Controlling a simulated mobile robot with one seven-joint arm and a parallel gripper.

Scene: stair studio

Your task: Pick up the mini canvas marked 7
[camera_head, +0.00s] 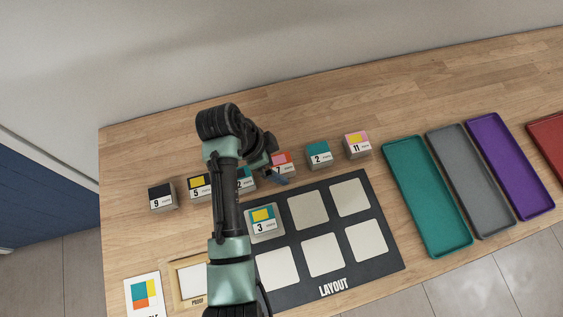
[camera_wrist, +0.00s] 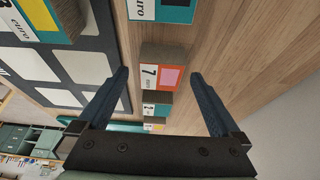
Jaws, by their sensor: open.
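The mini canvas marked 7 (camera_head: 285,158) sits in the row of small blocks behind the layout board, partly hidden by my gripper in the head view. It has an orange and pink face. In the wrist view this canvas (camera_wrist: 170,78) appears between my two dark fingers. My gripper (camera_wrist: 158,74) is open and empty, with a finger to either side of the canvas in the picture. I cannot tell whether the fingers are level with it or still above it. In the head view my gripper (camera_head: 276,174) is at the front of the canvas.
Neighbouring canvases are 2 (camera_head: 319,154) and 11 (camera_head: 357,145) to the right, and another teal one (camera_head: 246,180), 5 (camera_head: 200,186) and 9 (camera_head: 162,196) to the left. Canvas 3 (camera_head: 262,221) lies on the layout board (camera_head: 375,225). Teal (camera_head: 425,200), grey and purple trays stand right.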

